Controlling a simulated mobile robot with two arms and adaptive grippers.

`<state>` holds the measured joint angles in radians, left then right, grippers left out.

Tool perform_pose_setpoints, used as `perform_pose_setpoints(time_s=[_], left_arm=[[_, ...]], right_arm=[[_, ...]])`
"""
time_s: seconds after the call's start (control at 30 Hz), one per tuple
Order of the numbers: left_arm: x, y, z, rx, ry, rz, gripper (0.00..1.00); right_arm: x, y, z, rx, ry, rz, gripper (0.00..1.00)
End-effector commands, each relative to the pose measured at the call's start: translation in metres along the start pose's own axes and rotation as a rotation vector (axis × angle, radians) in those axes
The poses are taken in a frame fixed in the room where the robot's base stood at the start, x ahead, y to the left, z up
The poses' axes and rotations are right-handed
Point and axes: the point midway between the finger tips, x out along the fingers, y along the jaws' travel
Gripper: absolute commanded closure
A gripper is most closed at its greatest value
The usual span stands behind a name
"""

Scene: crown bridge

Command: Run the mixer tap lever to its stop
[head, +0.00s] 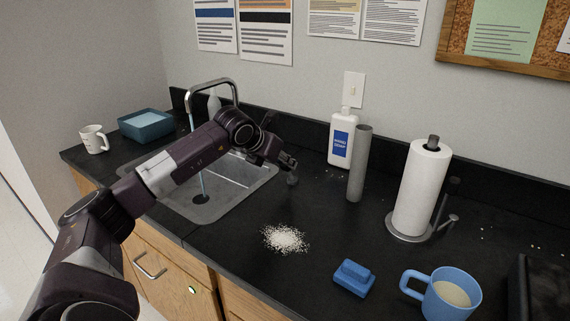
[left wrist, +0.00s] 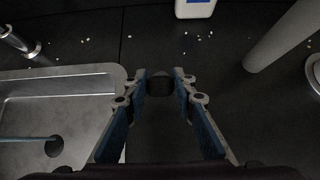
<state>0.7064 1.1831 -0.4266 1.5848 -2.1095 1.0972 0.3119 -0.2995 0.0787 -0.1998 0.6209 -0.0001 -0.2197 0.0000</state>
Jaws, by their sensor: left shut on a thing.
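The chrome tap spout (head: 213,84) arches over the sink (head: 256,181), and a bluish water stream (head: 202,183) falls from it to the drain. My left gripper (head: 290,171) is low over the counter, right of the sink. In the left wrist view, the left gripper's fingertips (left wrist: 160,76) close on a small dark rounded piece, which looks like the tap lever (left wrist: 159,87). The fingers and arm hide most of it, and its angle cannot be told. My right gripper is in neither view.
A white soap bottle (head: 342,140), grey cylinder (head: 358,165) and paper towel roll (head: 422,190) stand to the right. White grains (head: 285,239), a blue block (head: 354,278) and a blue mug (head: 445,298) are in front. A blue tub (head: 146,126) and white mug (head: 94,139) are left.

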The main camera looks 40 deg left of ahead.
Motion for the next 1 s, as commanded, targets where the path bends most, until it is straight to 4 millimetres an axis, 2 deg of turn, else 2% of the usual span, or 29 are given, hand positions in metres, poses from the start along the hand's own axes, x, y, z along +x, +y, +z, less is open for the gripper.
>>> perform_pose_setpoints(time_s=[0.03, 0.4, 0.43, 0.57, 0.87, 1.0], left_arm=[[0.006, -0.003, -0.015, 0.001, 0.036, -0.003, 1.00], [0.007, -0.004, -0.015, 0.000, 0.037, -0.006, 1.00], [0.007, -0.004, -0.015, 0.000, 0.037, -0.006, 0.72], [0.005, -0.003, -0.013, 0.000, 0.031, -0.004, 0.58], [0.002, -0.002, -0.009, 0.001, 0.022, -0.002, 0.58], [-0.010, 0.000, -0.008, 0.001, 0.021, 0.000, 0.58]], right_arm=[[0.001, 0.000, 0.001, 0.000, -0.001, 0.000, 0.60], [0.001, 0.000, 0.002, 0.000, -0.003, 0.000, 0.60], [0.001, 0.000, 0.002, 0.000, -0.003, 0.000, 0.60], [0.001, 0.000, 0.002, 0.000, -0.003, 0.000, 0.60], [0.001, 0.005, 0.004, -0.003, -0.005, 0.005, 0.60], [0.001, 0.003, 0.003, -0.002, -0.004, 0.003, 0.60]])
